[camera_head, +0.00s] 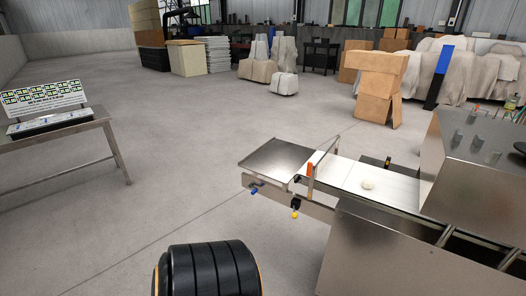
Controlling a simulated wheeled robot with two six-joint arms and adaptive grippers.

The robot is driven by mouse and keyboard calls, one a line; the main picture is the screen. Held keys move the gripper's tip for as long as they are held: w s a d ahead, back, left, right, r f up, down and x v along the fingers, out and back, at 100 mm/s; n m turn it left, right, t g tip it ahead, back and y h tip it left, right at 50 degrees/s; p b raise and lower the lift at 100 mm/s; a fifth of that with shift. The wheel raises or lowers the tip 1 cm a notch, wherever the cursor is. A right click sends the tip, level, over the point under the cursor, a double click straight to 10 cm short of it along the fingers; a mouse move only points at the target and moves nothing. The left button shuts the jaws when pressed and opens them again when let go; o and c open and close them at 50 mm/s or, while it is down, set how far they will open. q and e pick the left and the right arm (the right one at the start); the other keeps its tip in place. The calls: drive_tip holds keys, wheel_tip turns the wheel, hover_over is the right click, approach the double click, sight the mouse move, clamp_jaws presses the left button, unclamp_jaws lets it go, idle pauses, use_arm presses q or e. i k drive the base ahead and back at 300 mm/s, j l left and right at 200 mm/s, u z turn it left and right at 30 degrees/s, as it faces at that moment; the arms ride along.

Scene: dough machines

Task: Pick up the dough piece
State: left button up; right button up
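The dough piece (368,184) is a small, pale, rounded lump. It lies on the white conveyor belt (345,174) of the dough machine at the right. It rests alone on the belt, between the machine's metal housing and the flat metal end table (281,156). Neither my left nor my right gripper shows in the head view. Nothing touches the dough piece, and nothing in front hides it.
The steel machine housing (470,165) rises right of the belt, with a large metal panel (400,262) in front. An orange-topped post (310,171) stands at the belt's edge. A metal table (60,142) stands at left.

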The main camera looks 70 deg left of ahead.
sight(367, 183)
drive_tip(key=u, duration=1.25)
